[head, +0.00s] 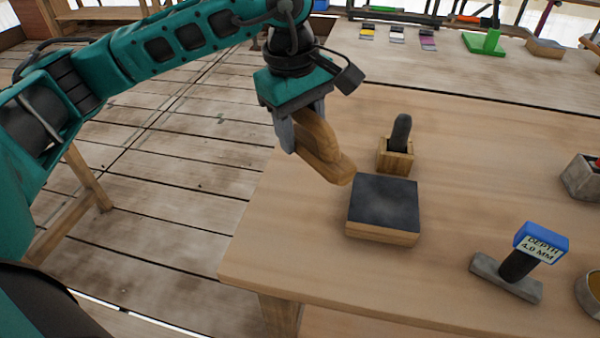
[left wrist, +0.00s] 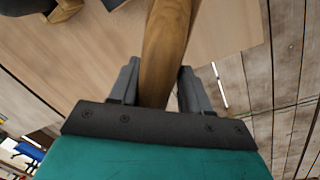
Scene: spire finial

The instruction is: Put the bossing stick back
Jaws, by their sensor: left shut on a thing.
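The bossing stick (head: 322,148) is a thick, smooth wooden tool. My left gripper (head: 300,130) is shut on it and holds it tilted, its lower end near the left edge of the dark-topped block. In the left wrist view the stick (left wrist: 166,48) runs up between the two fingers of the left gripper (left wrist: 157,88). From these views I cannot tell whether its lower end touches the bench or the block. My right gripper is not in view.
The wooden bench (head: 300,250) holds a dark-topped block (head: 384,203), a small wooden holder (head: 396,160) with a dark rounded tool (head: 401,132), and a blue-labelled depth gauge (head: 518,265). A green stand (head: 485,43) is at the back. The bench's front left is clear.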

